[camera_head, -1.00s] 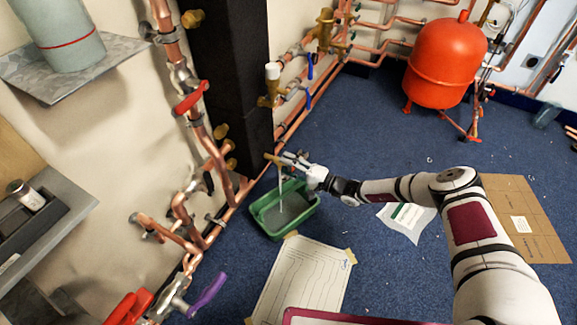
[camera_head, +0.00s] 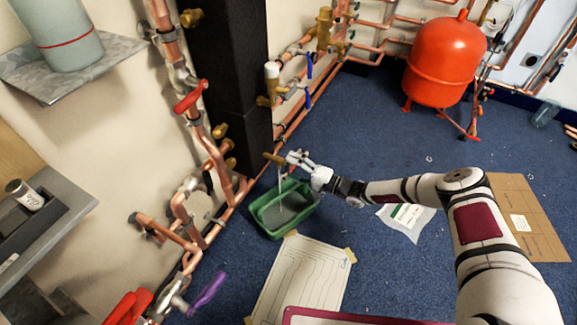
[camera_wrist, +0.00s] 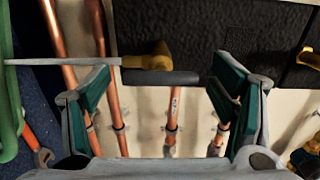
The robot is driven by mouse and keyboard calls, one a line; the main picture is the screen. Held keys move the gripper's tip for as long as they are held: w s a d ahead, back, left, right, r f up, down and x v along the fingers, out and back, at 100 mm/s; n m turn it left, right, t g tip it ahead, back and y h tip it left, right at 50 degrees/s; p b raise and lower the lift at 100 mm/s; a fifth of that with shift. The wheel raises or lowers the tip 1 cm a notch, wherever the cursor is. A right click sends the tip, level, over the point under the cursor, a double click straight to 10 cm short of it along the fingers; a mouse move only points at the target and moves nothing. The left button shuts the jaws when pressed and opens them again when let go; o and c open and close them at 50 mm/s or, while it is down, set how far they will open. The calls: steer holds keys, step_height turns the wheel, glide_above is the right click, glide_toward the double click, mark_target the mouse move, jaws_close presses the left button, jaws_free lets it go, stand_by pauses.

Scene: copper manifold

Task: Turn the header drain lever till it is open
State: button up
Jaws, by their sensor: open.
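The header drain is a small brass tap (camera_head: 275,158) low on the pipes near the dark column. In the wrist view the brass tap (camera_wrist: 150,60) shows with a dark grey lever bar (camera_wrist: 160,78) across it. A thin pale stream (camera_head: 280,188) falls from the tap into a green tub (camera_head: 310,207); the stream (camera_wrist: 60,62) also shows in the wrist view. My gripper (camera_head: 297,158) is just right of the tap. In the wrist view my gripper (camera_wrist: 165,88) is open, with the lever between its spread fingers and apparently clear of both.
Copper pipes (camera_wrist: 172,115) run behind the tap. A red lever (camera_head: 190,97) and a purple lever (camera_head: 208,293) are on the left pipework. A red vessel (camera_head: 445,60) stands at the back. Taped paper (camera_head: 300,280) and a cardboard sheet (camera_head: 525,210) lie on the blue floor.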

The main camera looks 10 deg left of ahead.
steer(key=v, duration=1)
steer(key=shift+d, duration=0.1)
